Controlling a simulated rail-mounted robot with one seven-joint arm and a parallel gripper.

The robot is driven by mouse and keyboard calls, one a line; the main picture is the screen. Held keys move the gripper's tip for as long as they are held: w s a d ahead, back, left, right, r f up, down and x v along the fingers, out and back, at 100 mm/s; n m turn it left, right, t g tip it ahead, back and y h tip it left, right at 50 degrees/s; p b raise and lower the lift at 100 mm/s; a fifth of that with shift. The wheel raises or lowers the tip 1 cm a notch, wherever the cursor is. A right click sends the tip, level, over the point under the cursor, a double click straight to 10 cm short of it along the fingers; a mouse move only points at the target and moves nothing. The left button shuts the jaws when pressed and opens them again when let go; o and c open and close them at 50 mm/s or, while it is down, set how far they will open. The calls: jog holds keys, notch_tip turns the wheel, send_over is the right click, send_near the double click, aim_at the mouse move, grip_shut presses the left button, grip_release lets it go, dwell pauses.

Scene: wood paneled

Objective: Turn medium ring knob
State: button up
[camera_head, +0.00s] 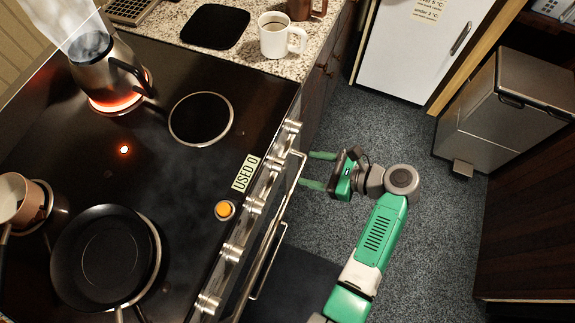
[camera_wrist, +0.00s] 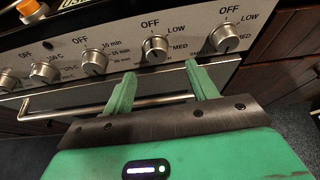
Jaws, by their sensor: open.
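A row of metal knobs runs along the stove's front panel. In the wrist view, the two right knobs (camera_wrist: 155,48) (camera_wrist: 226,38) have OFF, LOW and MED marks. The three knobs further left include one (camera_wrist: 94,62) with minute marks. My gripper (camera_head: 317,170) is open and empty in front of the stove. In the wrist view its fingertips (camera_wrist: 157,72) point toward the panel, below and on either side of the knob second from the right, apart from it.
The oven handle bar (camera_wrist: 130,104) runs below the knobs, close to my fingers. A steaming kettle (camera_head: 105,65) stands on a glowing ring. A black frying pan (camera_head: 105,255) and a saucepan (camera_head: 12,195) stand on the stove (camera_head: 150,180). The floor (camera_head: 400,140) to the right is clear.

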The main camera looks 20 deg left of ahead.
aim_at(284, 166)
jog(key=x, duration=0.5)
jog(key=p+x, duration=0.1)
jog(key=x, duration=0.2)
jog(key=shift+s+d, duration=0.1)
jog(key=shift+s, duration=0.2)
jog(key=c, duration=1)
